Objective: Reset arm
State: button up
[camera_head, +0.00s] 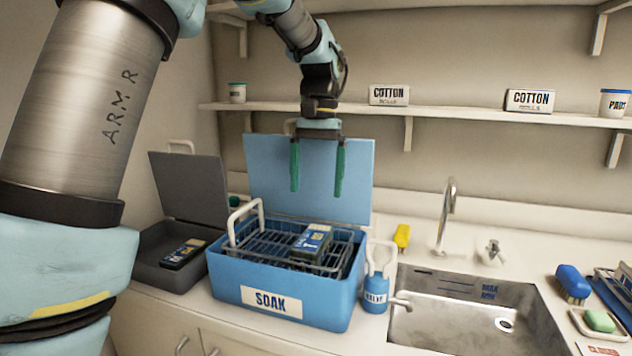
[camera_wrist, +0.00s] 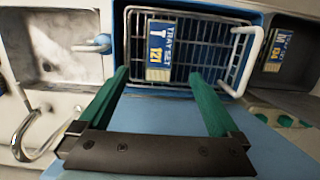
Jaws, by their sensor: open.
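My gripper (camera_head: 317,170) is open and empty. Its two green fingers point down above the blue SOAK box (camera_head: 230,287), in front of its raised light blue lid (camera_head: 357,190). In the wrist view, my gripper (camera_wrist: 165,88) shows its fingers spread wide with nothing between them. A wire basket (camera_head: 262,243) with a white handle sits in the box. A dark cassette with a blue and yellow label (camera_head: 313,241) lies in the basket, and its label reads TRAY SET 121 in the wrist view (camera_wrist: 160,50). The cassette is apart from my fingers.
A grey open box (camera_head: 150,272) with another labelled cassette (camera_head: 184,253) stands at left. A small blue bottle (camera_head: 375,298) stands beside the SOAK box. A sink (camera_head: 455,318) with a tap (camera_head: 446,215) is at right. A shelf (camera_head: 450,119) runs behind my gripper.

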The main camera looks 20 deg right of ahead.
dwell(0.3)
jog(key=w+a+n+t+h+p, duration=0.1)
jog(key=w+a+n+p, duration=0.25)
jog(key=a+p, duration=0.95)
jog(key=s+a+f+n+t, duration=0.1)
jog(key=s+a, duration=0.3)
jog(key=a, duration=0.5)
jog(key=s+a+f+n+t, duration=0.1)
jog(key=s+a+f+n, duration=0.1)
jog(key=a, duration=0.8)
jog(key=shift+s+a+n+b, duration=0.3)
jog(key=shift+s+n, duration=0.15)
jog(key=shift+s, duration=0.45)
